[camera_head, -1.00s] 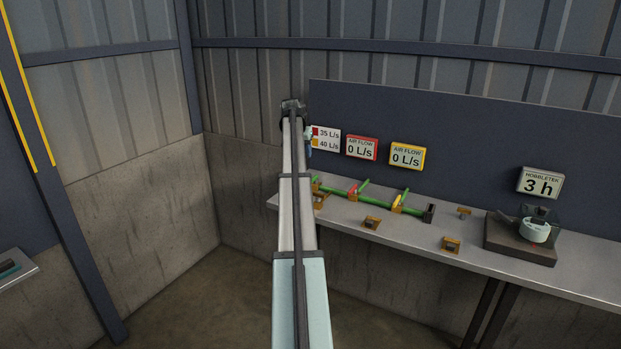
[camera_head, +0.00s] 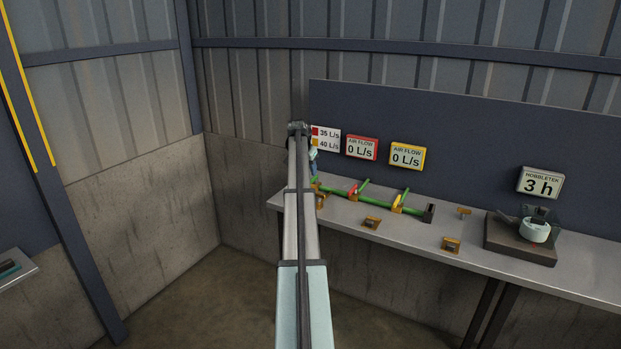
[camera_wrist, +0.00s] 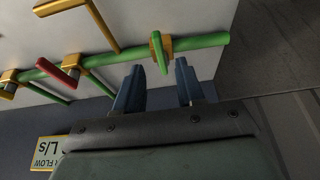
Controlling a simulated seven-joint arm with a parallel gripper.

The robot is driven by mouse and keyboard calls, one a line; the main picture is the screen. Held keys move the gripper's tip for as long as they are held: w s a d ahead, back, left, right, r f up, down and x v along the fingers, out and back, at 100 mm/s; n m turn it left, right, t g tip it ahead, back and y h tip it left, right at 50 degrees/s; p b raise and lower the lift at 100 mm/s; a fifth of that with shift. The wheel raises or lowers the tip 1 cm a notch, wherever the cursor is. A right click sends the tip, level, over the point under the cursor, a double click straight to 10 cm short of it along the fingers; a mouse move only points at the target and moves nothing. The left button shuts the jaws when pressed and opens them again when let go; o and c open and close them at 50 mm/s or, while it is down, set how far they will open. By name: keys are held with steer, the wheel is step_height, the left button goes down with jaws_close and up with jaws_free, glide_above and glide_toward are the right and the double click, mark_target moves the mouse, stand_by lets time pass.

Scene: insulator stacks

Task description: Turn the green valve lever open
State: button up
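The green valve lever (camera_wrist: 158,50) shows in the wrist view, sticking out from a brass valve body on the green pipe (camera_wrist: 205,40). My gripper (camera_wrist: 161,68) is open. Its two blue-grey fingers point at the pipe, and the lever's end lies between the fingertips in the picture, nearer the left one. I cannot tell whether a finger touches it. In the head view my gripper (camera_head: 313,165) is at the left end of the bench, over the left end of the pipe (camera_head: 377,199); the green lever is not clear there.
A red lever (camera_wrist: 57,73) sits along the pipe. Brass brackets (camera_head: 371,223) stand on the bench (camera_head: 405,240). Two displays read 0 L/s, red-framed (camera_head: 362,147) and yellow-framed (camera_head: 407,155). A sign (camera_head: 327,139) lists 35 and 40 L/s. A device (camera_head: 533,230) sits at the right.

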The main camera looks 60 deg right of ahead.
steer(key=shift+x, duration=2.4)
jaws_close()
